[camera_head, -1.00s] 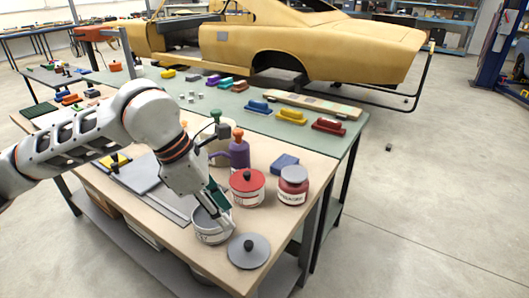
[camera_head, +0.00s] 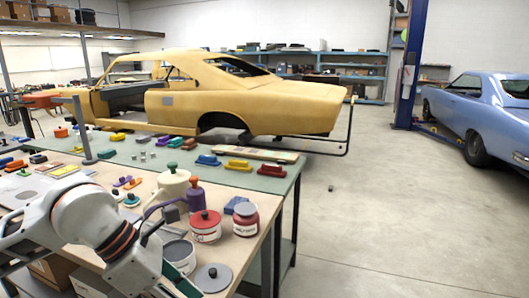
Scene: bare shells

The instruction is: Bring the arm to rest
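My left arm comes in from the left over the near workbench (camera_head: 255,238). Its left gripper (camera_head: 182,285) is low at the bottom edge, in front of the open grey can (camera_head: 180,246) and left of a grey lid with a dark knob (camera_head: 213,277). The gripper's fingers are small and partly cut off, so I cannot tell whether they are open or shut. I see nothing clearly held in it. My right gripper is out of view.
Near the arm stand a can with a red lid (camera_head: 206,226), a red jar (camera_head: 245,219), a purple spouted container (camera_head: 196,197) and a cream pot (camera_head: 173,183). A green table (camera_head: 270,175) lies behind. The floor at right (camera_head: 400,230) is clear.

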